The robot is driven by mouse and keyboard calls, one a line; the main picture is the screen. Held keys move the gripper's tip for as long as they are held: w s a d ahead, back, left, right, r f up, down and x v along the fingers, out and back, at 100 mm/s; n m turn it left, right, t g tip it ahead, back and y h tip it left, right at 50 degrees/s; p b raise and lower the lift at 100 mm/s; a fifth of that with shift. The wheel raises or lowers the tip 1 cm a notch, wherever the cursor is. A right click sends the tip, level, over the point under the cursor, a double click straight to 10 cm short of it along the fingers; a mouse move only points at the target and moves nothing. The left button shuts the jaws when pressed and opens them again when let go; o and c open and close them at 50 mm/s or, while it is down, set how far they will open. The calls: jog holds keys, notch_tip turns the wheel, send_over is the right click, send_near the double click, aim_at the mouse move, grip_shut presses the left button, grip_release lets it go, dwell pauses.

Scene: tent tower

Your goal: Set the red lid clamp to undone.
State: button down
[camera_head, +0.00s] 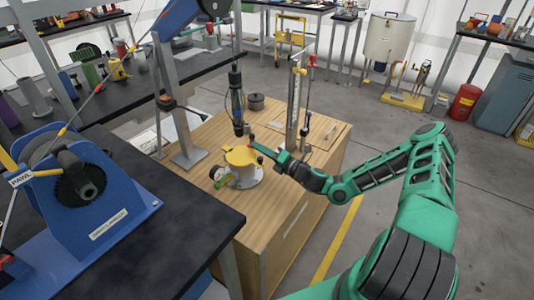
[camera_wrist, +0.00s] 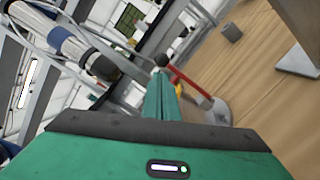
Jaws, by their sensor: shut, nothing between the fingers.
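A pale pot with a yellow lid (camera_head: 240,157) stands on the wooden bench top. A small red part, which looks like the red lid clamp (camera_head: 251,140), shows at the lid's back right edge beside my fingertips. My green gripper (camera_head: 256,148) reaches in from the right at lid height. In the wrist view its narrow fingers (camera_wrist: 161,88) are together with nothing between them. A long red bar (camera_wrist: 190,84), probably the clamp's lever, runs slantwise just right of the fingertips. I cannot tell whether they touch. The clamp's base is mostly hidden.
A black hanging tool (camera_head: 236,100) is just behind the lid. A metal post (camera_head: 297,105) rises behind my wrist, and a dark round pot (camera_head: 256,102) stands farther back. The front bench top (camera_head: 285,190) is clear.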

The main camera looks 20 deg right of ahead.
jog(key=shift+x, duration=1.05)
jog(key=shift+d+r, duration=0.1)
